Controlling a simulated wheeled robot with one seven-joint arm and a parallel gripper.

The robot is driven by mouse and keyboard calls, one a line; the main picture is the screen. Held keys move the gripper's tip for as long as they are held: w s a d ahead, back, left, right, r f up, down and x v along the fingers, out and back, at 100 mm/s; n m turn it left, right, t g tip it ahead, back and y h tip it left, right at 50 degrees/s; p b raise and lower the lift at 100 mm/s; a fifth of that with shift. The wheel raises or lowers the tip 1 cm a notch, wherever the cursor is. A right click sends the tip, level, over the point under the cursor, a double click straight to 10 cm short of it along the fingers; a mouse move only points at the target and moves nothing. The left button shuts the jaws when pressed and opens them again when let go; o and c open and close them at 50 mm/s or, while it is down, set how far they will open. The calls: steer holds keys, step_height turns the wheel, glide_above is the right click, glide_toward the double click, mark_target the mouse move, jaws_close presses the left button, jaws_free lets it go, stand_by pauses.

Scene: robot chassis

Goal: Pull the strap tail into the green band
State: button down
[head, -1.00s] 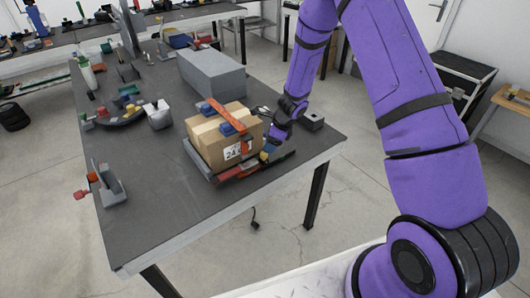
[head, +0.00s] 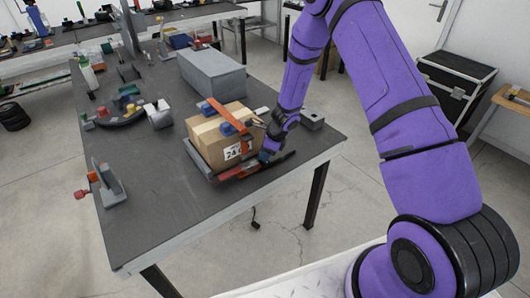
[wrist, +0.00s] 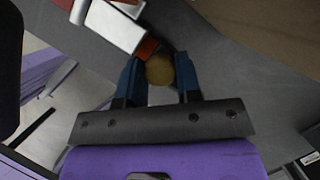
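A cardboard box (head: 228,150) sits on the table with an orange strap (head: 228,113) over its top and down its near side. Blue parts (head: 233,128) sit on the strap. My gripper (head: 265,155) is low at the box's right front corner. In the wrist view its two blue fingers (wrist: 159,76) stand on both sides of a round yellow-brown end piece (wrist: 160,69), with no clear gap at either side. A short orange piece (wrist: 147,48) shows just beyond it. In the head view the fingers hide this end piece. I cannot make out a green band.
A red bar (head: 238,170) lies along the box's front, close to my gripper. A long grey block (head: 212,74) stands behind the box. A grey bracket (head: 110,187) stands at the left, and the front left tabletop is clear.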

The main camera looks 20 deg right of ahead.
steer(key=d, duration=0.2)
steer(key=w+d, duration=0.1)
steer(key=d, duration=0.1)
steer(key=w+d, duration=0.1)
steer(key=d, duration=0.2)
steer(key=shift+w+d, duration=0.1)
steer(key=shift+w, duration=0.05)
steer(key=c, duration=0.8)
jaws_free()
steer(key=shift+r, duration=0.2)
steer(key=v, duration=1)
steer(key=shift+d+r, duration=0.1)
steer(key=shift+r, duration=0.1)
